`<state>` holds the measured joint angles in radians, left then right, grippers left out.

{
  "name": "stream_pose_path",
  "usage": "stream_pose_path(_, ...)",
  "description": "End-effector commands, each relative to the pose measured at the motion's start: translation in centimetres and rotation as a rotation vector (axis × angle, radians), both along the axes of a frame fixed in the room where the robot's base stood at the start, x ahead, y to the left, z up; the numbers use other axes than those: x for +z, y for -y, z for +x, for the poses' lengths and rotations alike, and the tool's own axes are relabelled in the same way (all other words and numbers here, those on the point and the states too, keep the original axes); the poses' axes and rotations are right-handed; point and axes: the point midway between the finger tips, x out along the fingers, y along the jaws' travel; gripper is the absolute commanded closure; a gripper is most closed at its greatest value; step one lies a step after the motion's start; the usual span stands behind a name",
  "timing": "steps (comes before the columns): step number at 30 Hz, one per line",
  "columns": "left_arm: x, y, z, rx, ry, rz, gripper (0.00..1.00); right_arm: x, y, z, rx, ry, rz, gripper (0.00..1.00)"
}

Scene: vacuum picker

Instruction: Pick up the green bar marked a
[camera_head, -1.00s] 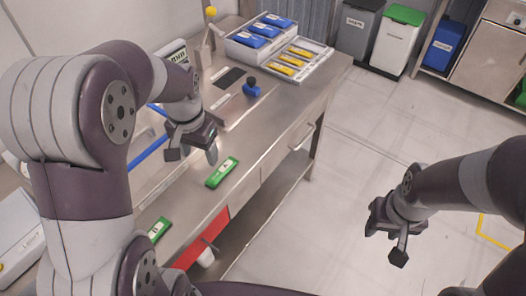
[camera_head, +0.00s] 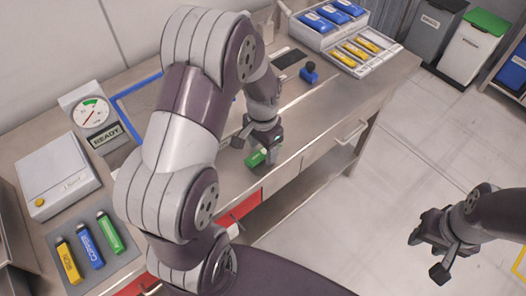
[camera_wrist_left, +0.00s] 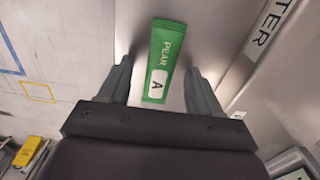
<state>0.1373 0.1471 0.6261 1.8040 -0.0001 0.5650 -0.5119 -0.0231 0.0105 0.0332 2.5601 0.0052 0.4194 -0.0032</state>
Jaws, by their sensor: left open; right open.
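The green bar marked A (camera_wrist_left: 167,55), labelled PEAR, lies on the metal bench between the two fingers of my left gripper (camera_wrist_left: 160,72) in the left wrist view. The fingers stand apart, with a gap on each side of the bar. In the head view the bar (camera_head: 256,159) shows only in part, under my left gripper (camera_head: 255,148). My right gripper (camera_head: 430,254) is open and empty over the floor at the right.
A tray (camera_head: 134,254) at the left holds yellow, blue and green (camera_head: 110,232) bars. A gauge box (camera_head: 92,113) and a white device (camera_head: 57,175) stand behind it. A blue-handled stamp (camera_head: 309,75) and a box of blue packs (camera_head: 312,38) are farther back. My left arm hides mid-bench.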

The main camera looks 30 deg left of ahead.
Motion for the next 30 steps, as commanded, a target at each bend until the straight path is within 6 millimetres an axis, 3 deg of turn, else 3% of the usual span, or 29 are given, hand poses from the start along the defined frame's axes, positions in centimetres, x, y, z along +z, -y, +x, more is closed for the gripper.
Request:
stream_pose_path(7, -0.3, 0.0, 0.0, 0.000, 0.001, 0.000, 0.39, 0.0, 0.0, 0.0, 0.000, 0.000, 0.000, 0.57)
stream_pose_path(12, -0.3, 0.0, 0.0, 0.000, 0.001, 0.000, 0.95, 0.0, 0.0, 0.0, 0.000, 0.000, 0.000, 0.57)
stream_pose_path(23, 0.2, 0.0, 0.1, 0.001, 0.002, 0.000, 0.96, 0.0, 0.0, 0.0, 0.000, 0.000, 0.000, 0.57)
stream_pose_path(30, 3.8, 0.0, 0.1, 0.000, 0.006, 0.001, 0.96, -0.1, 0.0, 0.0, 0.000, 0.000, 0.000, 0.57)
